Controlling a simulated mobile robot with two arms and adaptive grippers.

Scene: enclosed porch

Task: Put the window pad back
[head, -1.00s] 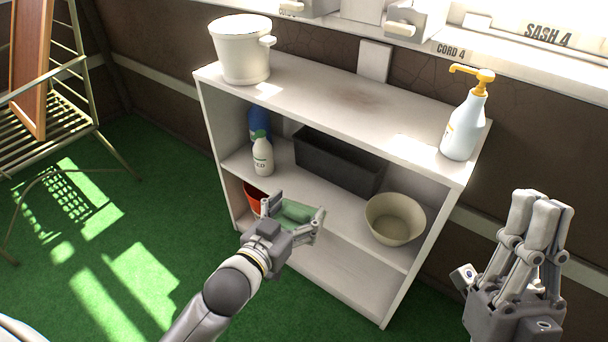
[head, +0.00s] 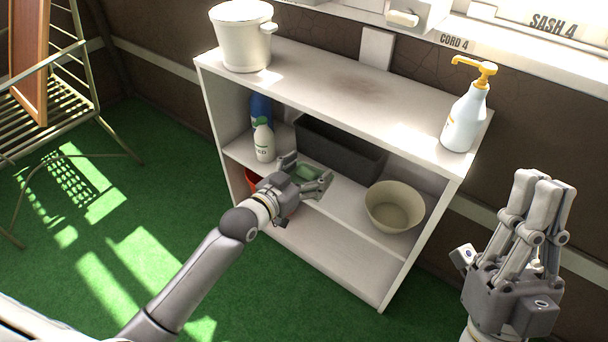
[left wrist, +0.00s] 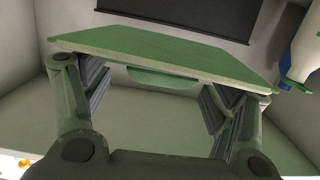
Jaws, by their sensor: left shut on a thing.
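The window pad, a flat green slab with a pale edge, shows in the head view (head: 307,173) and fills the middle of the left wrist view (left wrist: 165,50). My left gripper (head: 309,171) is shut on it, with one finger at each end of the pad. It holds the pad at the front of the middle shelf, before the dark bin (head: 338,150). I cannot tell whether the pad touches the shelf. My right gripper (head: 538,180) is raised at the right, apart from the shelf unit, with its fingers upward; its opening is unclear.
The white shelf unit (head: 340,88) bears a white pot (head: 243,38) and a pump bottle (head: 464,118) on top. A white bottle (head: 263,142) and a blue bottle (head: 261,108) stand left of the bin; a cream bowl (head: 394,205) stands right. A red pot is partly hidden below.

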